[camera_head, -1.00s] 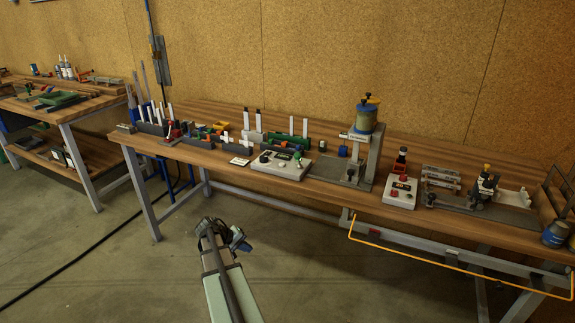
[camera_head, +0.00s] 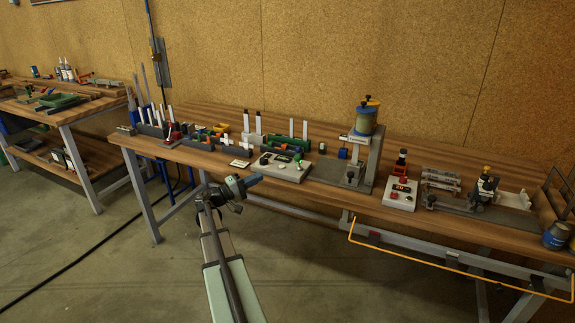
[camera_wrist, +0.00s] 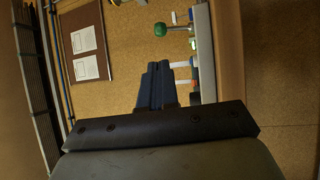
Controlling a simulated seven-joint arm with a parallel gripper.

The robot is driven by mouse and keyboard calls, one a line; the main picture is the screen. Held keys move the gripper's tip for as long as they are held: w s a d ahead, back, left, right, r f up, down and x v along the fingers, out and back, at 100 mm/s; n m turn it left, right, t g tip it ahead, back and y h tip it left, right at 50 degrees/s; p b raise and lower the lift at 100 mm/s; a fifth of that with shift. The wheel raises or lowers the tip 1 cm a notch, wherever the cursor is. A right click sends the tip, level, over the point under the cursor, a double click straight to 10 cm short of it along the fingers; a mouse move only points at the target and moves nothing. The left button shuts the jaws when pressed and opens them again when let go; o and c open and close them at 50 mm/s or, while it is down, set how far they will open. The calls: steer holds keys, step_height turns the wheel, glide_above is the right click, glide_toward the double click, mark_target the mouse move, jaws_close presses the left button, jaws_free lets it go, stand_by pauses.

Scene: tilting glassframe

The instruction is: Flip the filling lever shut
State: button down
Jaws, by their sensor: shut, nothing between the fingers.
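My gripper (camera_head: 254,179) is in front of the bench's front edge, below and left of the white control box (camera_head: 280,166). Its blue fingers also show in the wrist view (camera_wrist: 156,86); they are shut, with nothing between them. In the wrist view a green knob (camera_wrist: 160,29) sticks out from the bench items beyond my fingers.
The wooden bench (camera_head: 330,198) is crowded with fixtures. A second white box (camera_head: 400,194) and a metal fixture (camera_head: 480,196) stand to the right. A yellow-orange rail (camera_head: 440,262) runs below the front edge. The floor before the bench is open.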

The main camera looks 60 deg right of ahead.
mark_target(298, 162)
steer(key=shift+s, duration=0.1)
stand_by(0.4)
steer(key=x, duration=1.4)
steer(key=shift+a+f, duration=0.1)
